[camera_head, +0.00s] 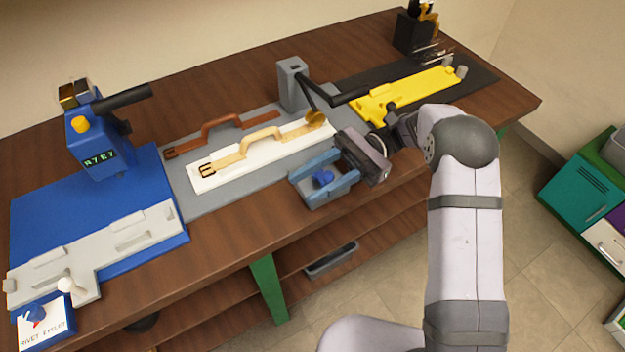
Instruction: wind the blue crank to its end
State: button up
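A small dark blue knob (323,178), apparently the crank, shows near the front edge of the bench, below the grey mat. My gripper (307,184) reaches in from the right, low over it. Two blue-grey bars, which look like its fingers, stand apart on either side of the knob. I see a gap between them and the knob, with no clear contact. The crank's arm and shaft are hidden by the fingers and the gripper's body.
A white board (235,175) with a tan strap handle lies behind, beside a brown handle (222,132). A grey post (291,84) with a black lever (350,97) stands close above my gripper. A blue press (95,150) is left; a yellow fixture (405,95) is right.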

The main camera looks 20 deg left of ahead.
notch_tip(320, 180, up, 10)
jog(key=p, duration=0.9)
jog(key=shift+f, duration=0.25)
jog(key=w+d+f+m+t+y+b, duration=0.1)
jog(key=f+m+t+b, duration=0.1)
jog(key=b, duration=0.6)
jog(key=w+d+f+m+t+y+b, duration=0.1)
jog(key=d+f+m+t+y+b, duration=0.1)
jog(key=b, duration=0.6)
jog(key=w+d+f+m+t+y+b, duration=0.1)
jog(key=f+t+y+b, duration=0.1)
jog(key=b, duration=0.7)
jog(key=shift+w+d+f+m+t, duration=0.2)
jog(key=shift+f+t, duration=0.25)
jog(key=shift+f, duration=0.2)
jog(key=shift+w+d+f+m+t, duration=0.1)
jog(key=shift+w+f+m+t, duration=0.1)
jog(key=shift+f+t, duration=0.35)
jog(key=d+f+m+t+b, duration=0.1)
jog(key=b, duration=0.3)
jog(key=shift+f+y, duration=0.2)
jog(key=shift+y, duration=0.2)
jog(key=shift+s+d+t+b, duration=0.1)
jog(key=shift+d+t+b, duration=0.1)
jog(key=shift+t+b, duration=0.3)
jog(key=shift+m, duration=0.3)
jog(key=shift+p+x, duration=0.4)
jog(key=shift+x, duration=3.3)
